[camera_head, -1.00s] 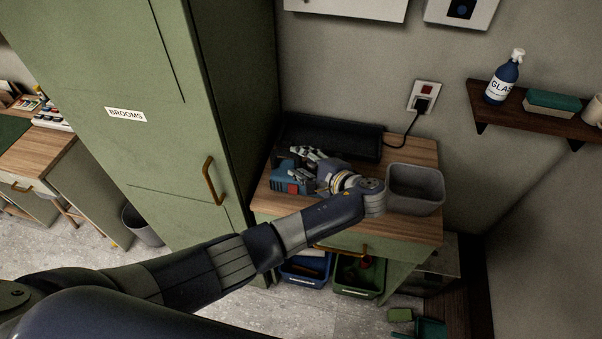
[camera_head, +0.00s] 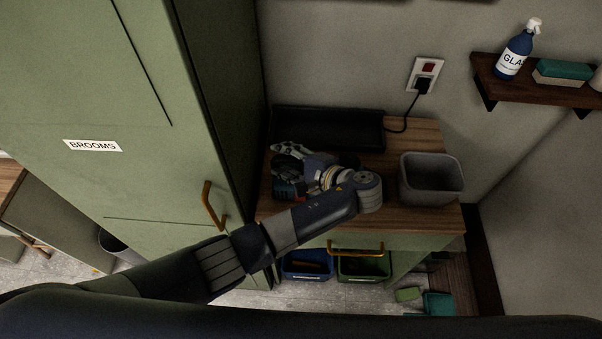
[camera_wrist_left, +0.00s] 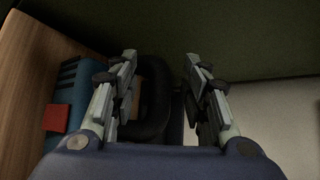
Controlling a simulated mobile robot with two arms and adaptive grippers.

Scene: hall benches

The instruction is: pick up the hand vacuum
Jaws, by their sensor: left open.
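The hand vacuum (camera_head: 283,190) is on the wooden top of the green cabinet, mostly hidden behind my left gripper and wrist in the head view. In the left wrist view its blue body (camera_wrist_left: 68,85) with a red patch lies at the left, outside the left finger. A black loop, seemingly its handle (camera_wrist_left: 155,95), shows between the fingers. My left gripper (camera_head: 287,160) is open over the vacuum, and its two fingers (camera_wrist_left: 160,85) stand apart in the wrist view. Contact with the handle cannot be told. My right gripper is not in view.
A black tray-like unit (camera_head: 325,128) stands behind the vacuum, its cord running to a wall socket (camera_head: 425,78). A grey bin (camera_head: 432,180) stands right on the cabinet top (camera_head: 395,216). A tall green broom cupboard (camera_head: 165,120) rises close on the left. A shelf (camera_head: 540,96) is at upper right.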

